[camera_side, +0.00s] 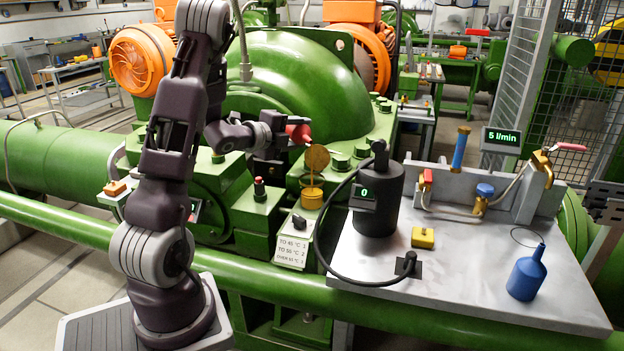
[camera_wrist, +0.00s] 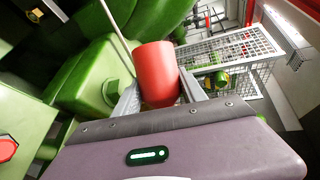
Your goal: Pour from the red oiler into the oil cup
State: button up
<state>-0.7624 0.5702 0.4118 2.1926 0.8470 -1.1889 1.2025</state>
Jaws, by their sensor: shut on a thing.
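The red oiler (camera_side: 297,132) is in my gripper (camera_side: 283,140), held in the air to the upper left of the oil cup. It lies tilted, with its narrow end pointing right. In the wrist view the red oiler (camera_wrist: 157,73) shows its round body between both fingers of my gripper (camera_wrist: 160,95), which is shut on it. The yellow oil cup (camera_side: 312,198) stands on the green machine, with a round yellow lid (camera_side: 317,157) upright above it. The oil cup is not clear in the wrist view.
A blue oiler (camera_side: 526,275) stands on the grey bench (camera_side: 460,290) at right. A black canister (camera_side: 378,200) with a hose and a yellow block (camera_side: 423,238) are also there. A label plate with a black knob (camera_side: 298,222) sits just below the cup.

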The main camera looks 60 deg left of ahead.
jog(key=shift+r+m, duration=0.35)
jog(key=shift+m, duration=0.05)
dwell(0.9)
